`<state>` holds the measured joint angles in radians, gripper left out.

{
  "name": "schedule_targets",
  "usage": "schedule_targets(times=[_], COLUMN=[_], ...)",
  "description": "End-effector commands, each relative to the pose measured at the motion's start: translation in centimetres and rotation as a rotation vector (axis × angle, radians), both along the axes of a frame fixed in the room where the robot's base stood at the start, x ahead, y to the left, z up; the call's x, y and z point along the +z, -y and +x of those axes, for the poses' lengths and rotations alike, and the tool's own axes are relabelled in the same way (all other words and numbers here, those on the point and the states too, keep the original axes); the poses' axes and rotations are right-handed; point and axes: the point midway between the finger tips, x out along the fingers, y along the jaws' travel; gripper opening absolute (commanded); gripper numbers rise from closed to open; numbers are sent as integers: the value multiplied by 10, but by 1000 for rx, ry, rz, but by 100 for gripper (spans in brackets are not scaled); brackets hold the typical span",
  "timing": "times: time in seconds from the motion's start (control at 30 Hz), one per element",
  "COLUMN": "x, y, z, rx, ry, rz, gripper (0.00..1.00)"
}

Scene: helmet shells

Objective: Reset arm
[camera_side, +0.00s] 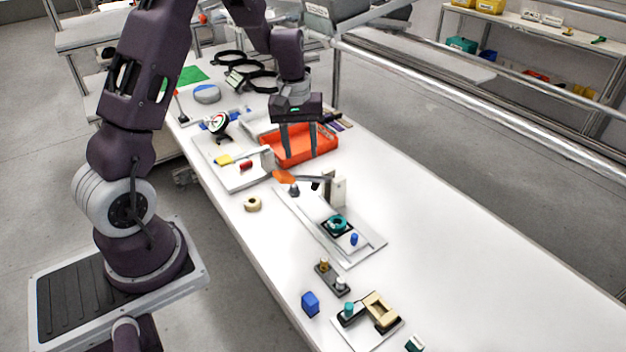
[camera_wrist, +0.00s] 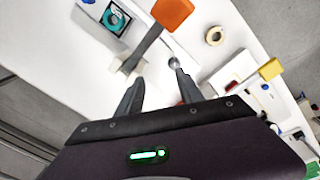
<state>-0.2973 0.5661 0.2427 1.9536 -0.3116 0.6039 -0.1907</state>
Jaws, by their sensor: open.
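My gripper (camera_side: 300,152) hangs fingers-down above the white table (camera_side: 420,235), in front of the orange-red tray (camera_side: 325,146) in the side view. Its two fingers are apart. In the wrist view the gripper (camera_wrist: 156,71) shows nothing between its fingertips. A dark lever arm with an orange paddle (camera_wrist: 172,13) lies just beyond the fingertips there. In the side view the orange paddle (camera_side: 284,177) is below and nearer the camera than the gripper. Whether the fingers clear the tray's near wall is hard to tell.
A lever fixture plate with a teal ring (camera_side: 337,223) stands mid-table. A tan ring (camera_side: 252,204), blue block (camera_side: 310,303) and small fixtures lie nearer. A dial gauge (camera_side: 217,122) and black rings (camera_side: 262,82) are farther back. The table's right side is clear.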

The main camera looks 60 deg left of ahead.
Motion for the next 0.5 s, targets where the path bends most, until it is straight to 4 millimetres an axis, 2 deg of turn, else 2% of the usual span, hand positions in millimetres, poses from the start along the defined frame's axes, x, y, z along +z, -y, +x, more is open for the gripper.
schedule_targets(times=[0.03, 0.1, 0.17, 0.2, 0.3, 0.33, 0.4, 0.5], x=[41, 92, 128, 146, 176, 181, 185, 183], y=[27, 67, 98, 117, 151, 158, 168, 174], z=[-5, -27, -54, -76, -133, -150, -182, -213], rx=[-86, -229, -354, -437, -631, -683, -780, -870], ry=[59, 128, 181, 216, 293, 314, 349, 382], rz=[2, 9, 27, 45, 110, 133, 184, 243], gripper=[44, 44, 44, 44, 44, 44, 44, 44])
